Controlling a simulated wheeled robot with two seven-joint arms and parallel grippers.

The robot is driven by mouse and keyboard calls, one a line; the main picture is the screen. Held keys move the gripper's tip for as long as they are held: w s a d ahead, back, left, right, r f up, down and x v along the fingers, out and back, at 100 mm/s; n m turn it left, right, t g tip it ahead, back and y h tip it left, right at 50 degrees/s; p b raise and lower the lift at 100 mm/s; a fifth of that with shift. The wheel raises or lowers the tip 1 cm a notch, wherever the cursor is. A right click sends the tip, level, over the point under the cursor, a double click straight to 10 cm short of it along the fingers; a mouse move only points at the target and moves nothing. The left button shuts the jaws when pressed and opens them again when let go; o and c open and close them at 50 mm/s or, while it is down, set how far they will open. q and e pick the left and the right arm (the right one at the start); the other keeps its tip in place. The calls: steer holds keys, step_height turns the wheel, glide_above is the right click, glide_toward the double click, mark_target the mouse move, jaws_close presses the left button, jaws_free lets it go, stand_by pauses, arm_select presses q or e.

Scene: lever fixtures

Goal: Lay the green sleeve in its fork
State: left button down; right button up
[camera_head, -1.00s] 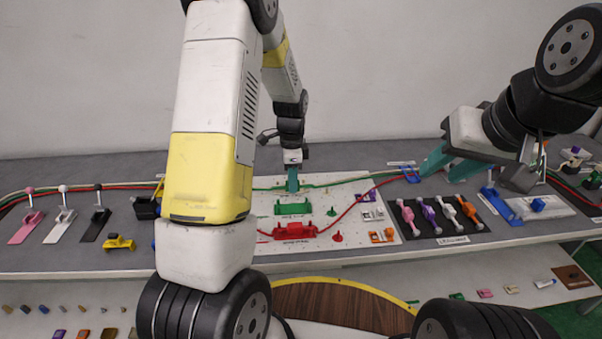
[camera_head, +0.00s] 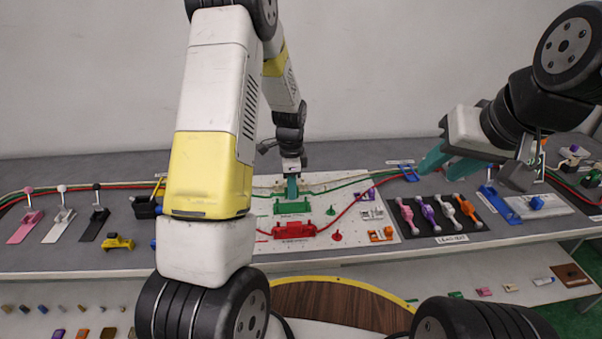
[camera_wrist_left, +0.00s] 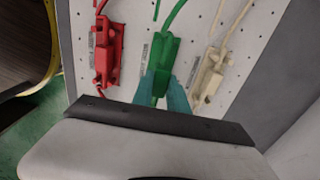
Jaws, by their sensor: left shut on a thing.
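The green fork (camera_head: 291,207) stands on the white perforated board, below my left gripper (camera_head: 292,190) in the head view. In the left wrist view my left gripper (camera_wrist_left: 163,97) is shut with its teal fingers on the green sleeve, which they largely hide. The green fork (camera_wrist_left: 161,52) lies just beyond the fingertips there, with the green cable (camera_wrist_left: 173,14) running away from it. I cannot tell whether the sleeve touches the fork or sits in it. My right gripper (camera_head: 445,166) has its teal fingers spread, close to a blue holder (camera_head: 410,174).
A red fixture (camera_head: 293,230) with a red cable stands in front of the green fork. A cream fixture (camera_wrist_left: 210,75) is on its other side in the left wrist view.

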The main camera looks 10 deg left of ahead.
arm_select(q)
steer(key=shift+f, duration=0.4)
stand_by(0.5)
steer(key=shift+f, duration=0.3)
steer(key=shift+f, duration=0.2)
steer(key=shift+f, duration=0.4)
steer(key=shift+f, duration=0.45)
stand_by(0.4)
steer(key=shift+f, duration=0.35)
steer(key=c, duration=1.2)
jaws_free()
steer(key=shift+c, duration=0.2)
